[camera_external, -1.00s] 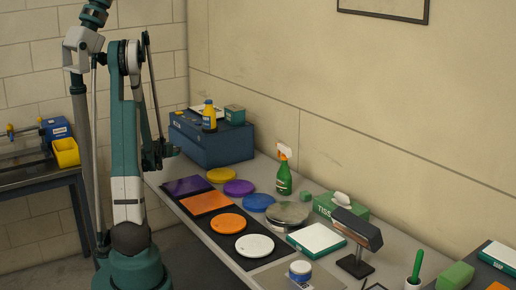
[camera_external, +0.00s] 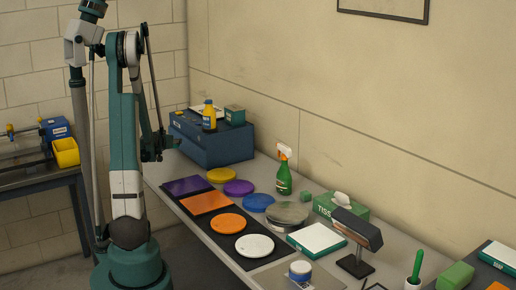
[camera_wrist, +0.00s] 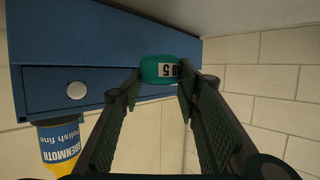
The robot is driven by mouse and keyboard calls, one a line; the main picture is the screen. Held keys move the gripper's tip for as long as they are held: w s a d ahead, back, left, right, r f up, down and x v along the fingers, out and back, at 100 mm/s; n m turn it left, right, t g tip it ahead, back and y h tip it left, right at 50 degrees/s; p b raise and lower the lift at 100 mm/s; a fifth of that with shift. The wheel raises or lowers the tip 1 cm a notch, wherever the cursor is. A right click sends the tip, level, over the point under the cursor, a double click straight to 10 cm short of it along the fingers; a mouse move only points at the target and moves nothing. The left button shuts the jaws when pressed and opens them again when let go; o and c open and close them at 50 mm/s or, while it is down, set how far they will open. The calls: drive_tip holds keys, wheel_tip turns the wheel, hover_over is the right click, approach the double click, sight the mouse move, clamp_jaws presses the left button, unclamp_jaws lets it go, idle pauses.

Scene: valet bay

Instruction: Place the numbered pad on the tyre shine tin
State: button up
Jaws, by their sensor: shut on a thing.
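My gripper (camera_wrist: 160,88) is shut on a teal rounded pad (camera_wrist: 160,70) with a white label showing a number, "05" or similar, in the wrist view. In the external view my gripper (camera_external: 158,147) hangs in front of the blue drawer cabinet's left end, and the pad cannot be made out there. No tin's lettering is legible. A wide round tin (camera_external: 288,215) with a greyish lid stands mid-bench. A small white and blue tub (camera_external: 300,270) stands near the front. I cannot tell which is the tyre shine tin. Both are well right of my gripper.
The blue drawer cabinet (camera_external: 218,143) carries a yellow bottle (camera_external: 209,118) and a green box (camera_external: 234,115). Coloured discs, a green spray bottle (camera_external: 284,178), a tissue box (camera_external: 338,207) and a lamp-like stand (camera_external: 357,230) crowd the bench. The wall runs behind.

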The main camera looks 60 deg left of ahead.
drive_tip(key=shift+s+r, duration=0.15)
drive_tip(key=shift+s, duration=0.2)
